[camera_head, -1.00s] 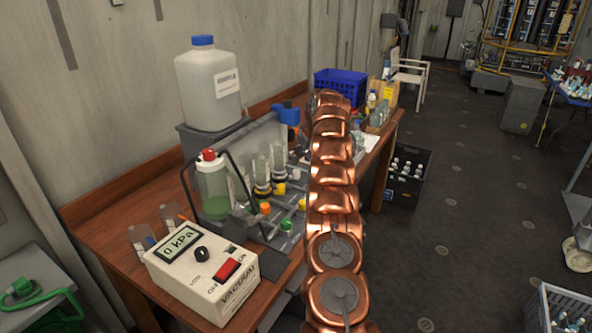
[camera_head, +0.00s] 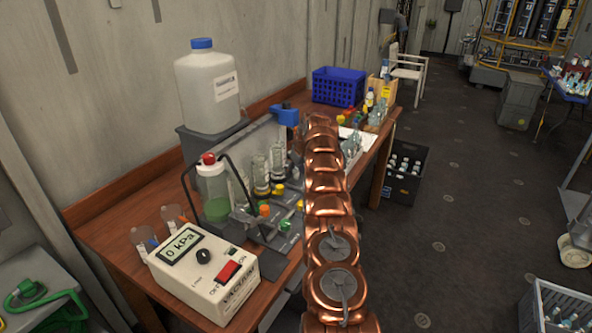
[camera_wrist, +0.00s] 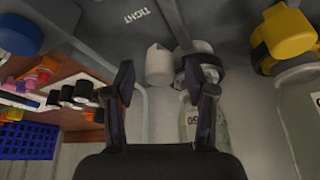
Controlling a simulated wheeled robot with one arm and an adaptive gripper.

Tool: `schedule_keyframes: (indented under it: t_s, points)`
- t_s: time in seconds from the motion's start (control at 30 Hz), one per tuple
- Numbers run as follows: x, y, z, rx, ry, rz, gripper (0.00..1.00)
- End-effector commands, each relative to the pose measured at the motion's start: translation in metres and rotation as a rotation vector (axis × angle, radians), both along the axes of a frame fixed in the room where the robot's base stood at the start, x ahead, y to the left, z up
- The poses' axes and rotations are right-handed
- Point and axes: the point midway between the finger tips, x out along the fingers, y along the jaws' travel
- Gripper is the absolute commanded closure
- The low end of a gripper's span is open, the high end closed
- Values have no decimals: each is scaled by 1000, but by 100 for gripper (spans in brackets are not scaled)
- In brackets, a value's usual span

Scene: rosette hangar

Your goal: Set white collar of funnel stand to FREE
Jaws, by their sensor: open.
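In the wrist view, the white collar (camera_wrist: 159,64) is a short white knob beside a dark ring around a glass funnel's neck. A "TIGHT" mark shows on the grey stand (camera_wrist: 105,20) above it. My gripper (camera_wrist: 158,76) is open, with its two dark fingers either side of the white knob in the picture. The right finger overlaps the dark ring; I cannot tell whether it touches. A FREE mark is not visible. In the head view, the funnel stand (camera_head: 275,238) with glass funnels is on the bench, partly hidden by my arm. My gripper is hidden there.
A yellow collar (camera_wrist: 287,34) is close on the right in the wrist view, and a blue one (camera_wrist: 20,34) at left. A vacuum box (camera_head: 205,278) reading 0 kPa, a white jug (camera_head: 208,95) and a blue basket (camera_head: 338,87) crowd the wooden bench.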

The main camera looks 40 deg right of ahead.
Motion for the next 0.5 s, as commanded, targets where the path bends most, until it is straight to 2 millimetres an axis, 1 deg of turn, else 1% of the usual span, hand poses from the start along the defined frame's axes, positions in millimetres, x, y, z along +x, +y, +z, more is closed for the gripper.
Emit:
schedule_keyframes:
  t_s: [0.17,0.5]
  points:
    - [0,0,0,0,0,0,45]
    - [0,0,0,0,0,0,79]
